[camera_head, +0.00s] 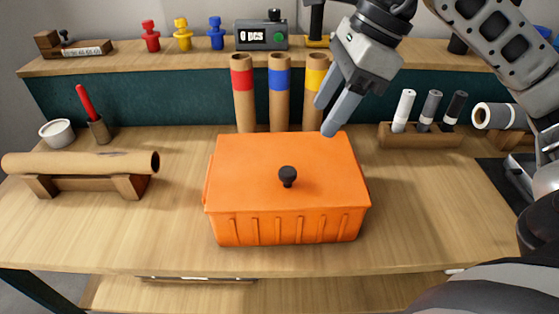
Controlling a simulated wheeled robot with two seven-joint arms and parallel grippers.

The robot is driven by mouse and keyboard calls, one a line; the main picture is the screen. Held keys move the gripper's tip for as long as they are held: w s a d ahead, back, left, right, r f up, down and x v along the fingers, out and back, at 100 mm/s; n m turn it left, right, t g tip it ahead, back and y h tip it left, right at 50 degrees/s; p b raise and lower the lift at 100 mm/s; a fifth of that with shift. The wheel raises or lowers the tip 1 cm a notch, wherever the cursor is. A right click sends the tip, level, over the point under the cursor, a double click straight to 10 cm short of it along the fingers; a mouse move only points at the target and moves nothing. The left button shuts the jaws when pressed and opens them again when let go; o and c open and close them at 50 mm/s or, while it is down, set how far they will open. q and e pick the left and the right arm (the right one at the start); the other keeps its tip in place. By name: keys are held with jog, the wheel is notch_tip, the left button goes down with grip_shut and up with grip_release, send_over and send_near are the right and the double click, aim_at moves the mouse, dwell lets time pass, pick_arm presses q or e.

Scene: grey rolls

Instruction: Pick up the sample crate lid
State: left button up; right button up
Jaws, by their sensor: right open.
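The sample crate (288,228) is an orange ribbed box in the middle of the wooden table. Its orange lid (245,160) lies flat on top, with a small dark knob (288,176) near the lid's middle. My right gripper (331,113) is open and empty. It appears above the back right part of the lid, up and to the right of the knob, with its grey fingers pointing down and left. My left gripper is not in view.
Cardboard tubes with red, blue and yellow bands (280,95) stand behind the crate. A marker holder (425,137) stands at right, and a long roll on a wooden stand (80,162) at left. A counter box (261,37) sits on the back shelf. Table in front is clear.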

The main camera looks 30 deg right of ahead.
send_over(288, 171)
jog(key=s+d, duration=0.2)
jog(key=d, duration=0.1)
jog(key=f, duration=0.6)
jog(key=shift+w+a+f, duration=0.15)
jog(key=shift+w+a, duration=0.05)
jog(key=shift+w, duration=0.05)
jog(key=shift+a+p+x, duration=0.1)
jog(key=shift+p+x, duration=0.05)
jog(key=shift+x, duration=1.15)
jog(key=shift+a+p+x, duration=0.15)
jog(key=shift+x, duration=1.2)
jog(key=shift+w, duration=0.15)
grip_shut()
